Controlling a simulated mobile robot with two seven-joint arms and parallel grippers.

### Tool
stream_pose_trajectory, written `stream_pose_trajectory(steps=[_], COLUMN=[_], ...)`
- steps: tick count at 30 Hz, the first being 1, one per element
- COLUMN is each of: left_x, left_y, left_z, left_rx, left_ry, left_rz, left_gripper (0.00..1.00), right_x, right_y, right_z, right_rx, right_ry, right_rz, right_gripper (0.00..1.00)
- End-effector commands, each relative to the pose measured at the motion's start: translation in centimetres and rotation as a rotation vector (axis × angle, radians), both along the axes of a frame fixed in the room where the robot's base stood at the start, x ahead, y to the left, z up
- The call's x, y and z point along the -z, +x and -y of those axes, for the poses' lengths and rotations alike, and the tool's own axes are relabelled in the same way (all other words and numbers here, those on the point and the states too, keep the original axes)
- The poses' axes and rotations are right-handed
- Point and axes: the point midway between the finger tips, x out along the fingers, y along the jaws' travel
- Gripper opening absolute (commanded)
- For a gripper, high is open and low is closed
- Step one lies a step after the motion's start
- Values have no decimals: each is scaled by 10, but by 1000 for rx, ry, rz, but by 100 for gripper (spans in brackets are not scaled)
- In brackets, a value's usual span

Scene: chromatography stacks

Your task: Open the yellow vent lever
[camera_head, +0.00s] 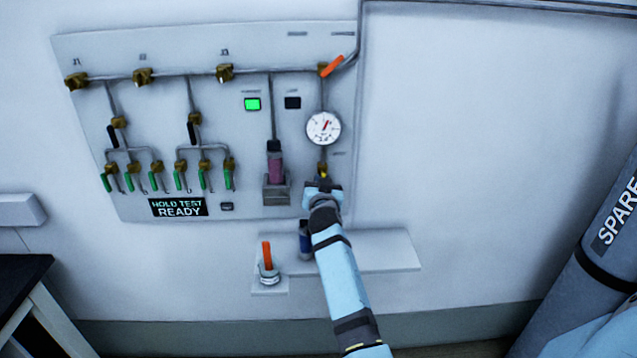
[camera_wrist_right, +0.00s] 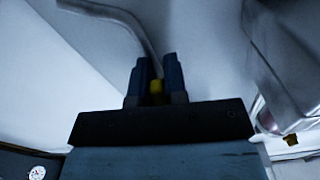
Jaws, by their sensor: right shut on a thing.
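The yellow vent lever (camera_head: 323,176) is on the brass valve (camera_head: 322,167) below the round gauge (camera_head: 323,128) on the wall panel. Only a small part of it shows. My right gripper (camera_head: 322,183) reaches up to it from below and is shut on it. My left gripper is not in view.
An orange lever (camera_head: 331,66) sits above the gauge. A cartridge (camera_head: 275,165) stands in a holder to the left. A small shelf (camera_head: 385,251) is below, with an orange-handled valve (camera_head: 267,262) at its left. A grey cylinder (camera_head: 590,255) stands at the right. The wall between is clear.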

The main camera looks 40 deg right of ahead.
Motion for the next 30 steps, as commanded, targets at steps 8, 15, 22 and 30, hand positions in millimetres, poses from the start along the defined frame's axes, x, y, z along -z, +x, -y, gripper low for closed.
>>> stream_pose_trajectory(steps=[8, 15, 22, 30], left_x=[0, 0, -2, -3], left_y=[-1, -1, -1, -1], left_z=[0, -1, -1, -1], left_rx=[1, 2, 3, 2], left_ry=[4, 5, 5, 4], left_rz=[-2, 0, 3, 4], left_gripper=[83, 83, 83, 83], right_x=[-1, -1, -2, -1], right_y=[-2, -3, -3, -3], right_z=[4, 5, 6, 6], right_rx=[0, 0, 1, 0], right_ry=[-118, -158, -164, -163], right_rz=[-69, -94, -96, -96], right_gripper=[0, 0, 0, 38])
